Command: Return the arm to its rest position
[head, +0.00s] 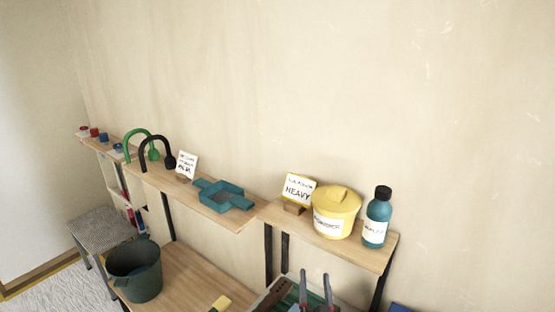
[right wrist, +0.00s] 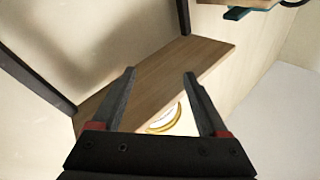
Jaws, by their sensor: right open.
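My right gripper (head: 315,281) is at the bottom of the head view, in front of the shelves, with its two grey fingers pointing up and apart. In the right wrist view my right gripper (right wrist: 159,73) is open and nothing is held between its fingers. The rest of the right arm is hidden below the frame. My left gripper shows in neither view.
A wooden shelf (head: 345,248) holds a yellow lidded tub (head: 337,200), a teal bottle (head: 377,220) and a HEAVY sign (head: 298,188). Another shelf holds a teal tray (head: 222,196). A dark bucket (head: 134,270) stands lower left. The wall above is bare.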

